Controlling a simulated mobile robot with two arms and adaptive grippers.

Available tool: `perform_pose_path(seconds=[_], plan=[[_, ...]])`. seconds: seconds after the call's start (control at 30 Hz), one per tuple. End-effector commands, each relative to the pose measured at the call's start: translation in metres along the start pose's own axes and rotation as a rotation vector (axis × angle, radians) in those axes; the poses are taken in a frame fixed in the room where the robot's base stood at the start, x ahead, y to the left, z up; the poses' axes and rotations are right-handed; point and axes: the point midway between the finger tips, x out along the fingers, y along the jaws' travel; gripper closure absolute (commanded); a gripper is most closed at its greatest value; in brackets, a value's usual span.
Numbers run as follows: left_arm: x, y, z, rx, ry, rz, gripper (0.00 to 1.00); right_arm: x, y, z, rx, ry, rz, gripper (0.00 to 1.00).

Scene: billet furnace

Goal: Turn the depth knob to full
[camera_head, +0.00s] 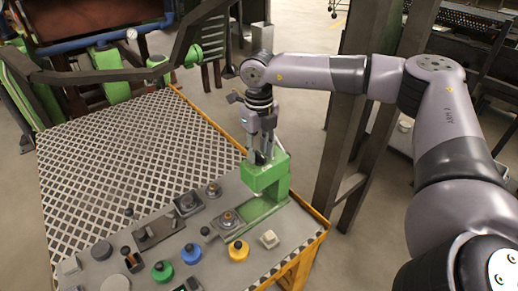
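A sloping grey control panel (150,262) carries several knobs and buttons. One round metal knob on a square plate (229,218) sits near the panel's right part, another (187,203) is left of it, and a smaller one (213,189) is further back. No label is readable, so I cannot tell which is the depth knob. My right gripper (262,155) points down at the top of a green housing (264,176) at the panel's back right. Its fingertips are partly hidden there, and I cannot tell if they touch it. My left gripper is not in view.
Yellow buttons (238,251), a blue button (191,254) and a white switch (269,239) crowd the panel's front. A checkered plate (120,150) lies left of it, with a yellow frame edge. A dark steel post (345,150) stands right of the housing.

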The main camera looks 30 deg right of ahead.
Motion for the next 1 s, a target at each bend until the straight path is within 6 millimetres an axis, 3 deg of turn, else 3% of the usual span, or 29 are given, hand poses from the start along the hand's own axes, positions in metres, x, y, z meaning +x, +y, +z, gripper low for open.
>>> perform_pose_path(seconds=[0.47,1.0], plan=[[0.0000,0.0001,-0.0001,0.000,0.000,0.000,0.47,-0.0007,0.0001,0.0002,-0.001,0.000,0.000,1.00],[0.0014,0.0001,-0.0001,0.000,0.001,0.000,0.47,-0.0006,0.0002,0.0003,-0.035,-0.001,0.000,1.00]])
